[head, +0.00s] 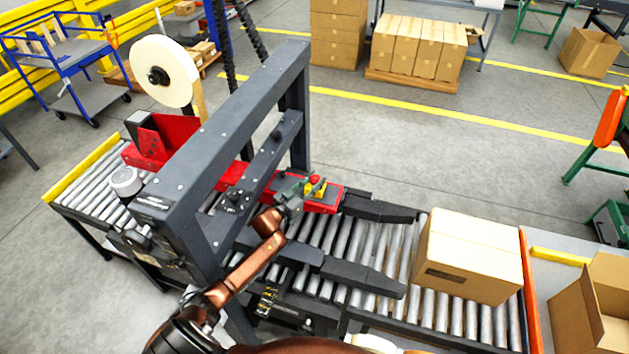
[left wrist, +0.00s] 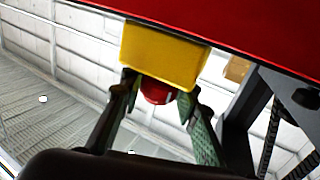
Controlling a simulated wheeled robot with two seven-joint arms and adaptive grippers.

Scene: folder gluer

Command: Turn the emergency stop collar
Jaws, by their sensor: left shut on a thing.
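The emergency stop has a yellow housing (left wrist: 165,55) and a round red collar (left wrist: 156,90), seen from below in the left wrist view. In the head view the emergency stop (head: 316,182) is small, red and yellow, at the red head of the machine. My left gripper (head: 305,188) reaches it from the lower left. In the left wrist view the fingertips of my left gripper (left wrist: 160,88) lie on either side of the red collar, shut on it. The collar's far side is hidden. My right gripper is not in view.
The dark machine frame (head: 225,140) rises just left of my left arm. A closed carton (head: 470,255) sits on the roller conveyor (head: 345,245) to the right. A tape roll (head: 165,72) stands at the upper left. An open box (head: 597,310) is at the lower right.

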